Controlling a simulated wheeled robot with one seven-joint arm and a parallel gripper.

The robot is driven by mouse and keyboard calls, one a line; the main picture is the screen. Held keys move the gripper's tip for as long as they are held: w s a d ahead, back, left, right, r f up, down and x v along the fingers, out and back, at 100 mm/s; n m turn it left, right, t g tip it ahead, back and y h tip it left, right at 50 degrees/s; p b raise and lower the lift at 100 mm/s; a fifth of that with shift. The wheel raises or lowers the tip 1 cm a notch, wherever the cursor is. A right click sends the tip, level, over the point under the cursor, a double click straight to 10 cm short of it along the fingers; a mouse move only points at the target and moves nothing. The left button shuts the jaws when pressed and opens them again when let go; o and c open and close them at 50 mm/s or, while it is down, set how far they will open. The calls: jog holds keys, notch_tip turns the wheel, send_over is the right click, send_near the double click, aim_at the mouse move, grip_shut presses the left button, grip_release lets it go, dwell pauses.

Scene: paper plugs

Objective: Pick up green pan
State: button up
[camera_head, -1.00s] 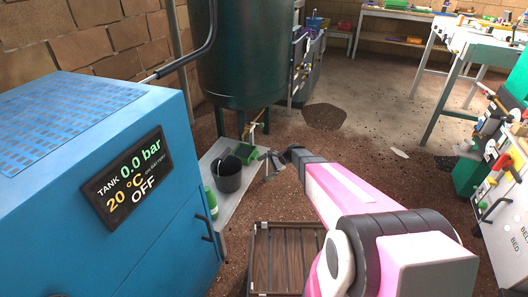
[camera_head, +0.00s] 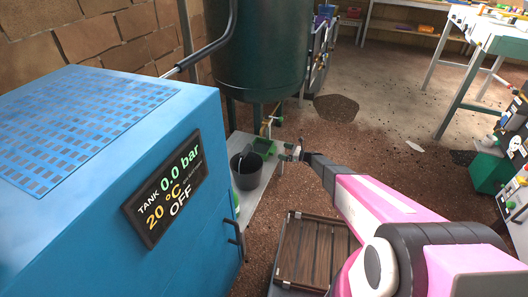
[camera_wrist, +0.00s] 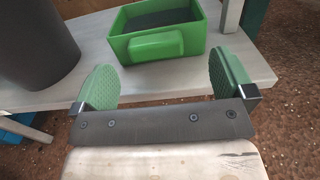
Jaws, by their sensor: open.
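The green pan (camera_wrist: 190,24) is a box-like green dustpan with a short rounded handle that faces my gripper. It lies on a pale grey bench (camera_wrist: 120,90) and also shows in the head view (camera_head: 264,147), below the tank. My gripper (camera_wrist: 165,85) is open and empty in the wrist view, its two green pads spread apart in front of the pan's handle, not touching it. In the head view my gripper (camera_head: 288,152) is just right of the pan, at the bench's edge.
A dark bucket (camera_head: 245,170) stands on the bench left of the pan and shows in the wrist view (camera_wrist: 35,45). The green tank (camera_head: 262,50) stands behind. A blue machine (camera_head: 100,150) fills the left. A slatted wooden crate (camera_head: 312,250) sits on the floor.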

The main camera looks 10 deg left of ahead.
aim_at(275, 150)
jog(key=shift+a, duration=2.95)
jog(key=c, duration=1)
